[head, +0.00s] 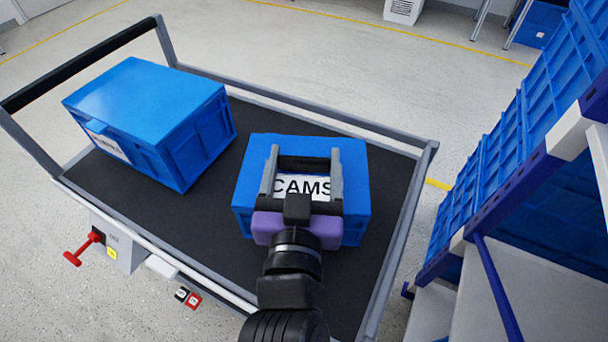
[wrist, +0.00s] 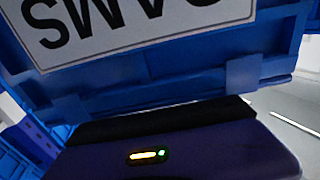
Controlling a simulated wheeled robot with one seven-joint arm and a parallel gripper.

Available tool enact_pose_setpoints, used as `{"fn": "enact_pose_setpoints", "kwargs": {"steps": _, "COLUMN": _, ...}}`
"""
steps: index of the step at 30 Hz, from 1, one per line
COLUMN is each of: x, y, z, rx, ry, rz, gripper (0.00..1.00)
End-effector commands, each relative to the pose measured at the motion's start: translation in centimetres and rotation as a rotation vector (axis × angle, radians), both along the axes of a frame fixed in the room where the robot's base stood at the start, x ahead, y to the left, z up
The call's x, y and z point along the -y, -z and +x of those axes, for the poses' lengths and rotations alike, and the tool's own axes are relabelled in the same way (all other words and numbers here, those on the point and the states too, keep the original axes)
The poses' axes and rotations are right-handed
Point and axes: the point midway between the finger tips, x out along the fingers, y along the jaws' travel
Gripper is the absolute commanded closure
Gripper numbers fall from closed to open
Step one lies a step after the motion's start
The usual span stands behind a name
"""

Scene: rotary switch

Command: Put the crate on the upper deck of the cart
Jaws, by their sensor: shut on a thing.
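A blue crate (head: 353,188) with a white "CAMS" label is over the right half of the cart's upper deck (head: 215,232). My gripper (head: 304,157) is shut on this crate, its two grey fingers lying across the labelled side. A dark bar spans between the fingers; I cannot tell whether it is the crate's handle. I cannot tell whether the crate's bottom touches the black deck. In the wrist view the crate (wrist: 200,72) fills the upper part, with its label upside down, close to the gripper's purple body.
Another blue crate (head: 150,110) stands on the left part of the deck, with a narrow gap between the two. A grey rail (head: 310,112) edges the deck, and a black push handle (head: 80,62) rises at left. Stacked blue crates (head: 505,140) on a rack stand close at right.

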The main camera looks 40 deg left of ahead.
Motion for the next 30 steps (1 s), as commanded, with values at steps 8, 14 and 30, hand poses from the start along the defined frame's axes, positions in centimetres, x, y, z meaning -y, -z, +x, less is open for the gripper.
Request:
{"fn": "enact_pose_setpoints", "kwargs": {"steps": 8, "x": 0.0, "y": 3.3, "z": -0.1, "rx": 0.002, "ry": -0.002, "rz": 0.001, "gripper": 1.0}}
{"fn": "enact_pose_setpoints", "kwargs": {"steps": 14, "x": 0.0, "y": 3.2, "z": 0.0, "rx": 0.002, "ry": -0.001, "rz": 0.003, "gripper": 1.0}}
{"fn": "enact_pose_setpoints", "kwargs": {"steps": 30, "x": 0.0, "y": 3.7, "z": 0.0, "rx": -0.001, "ry": -0.001, "rz": -0.001, "gripper": 0.06}}
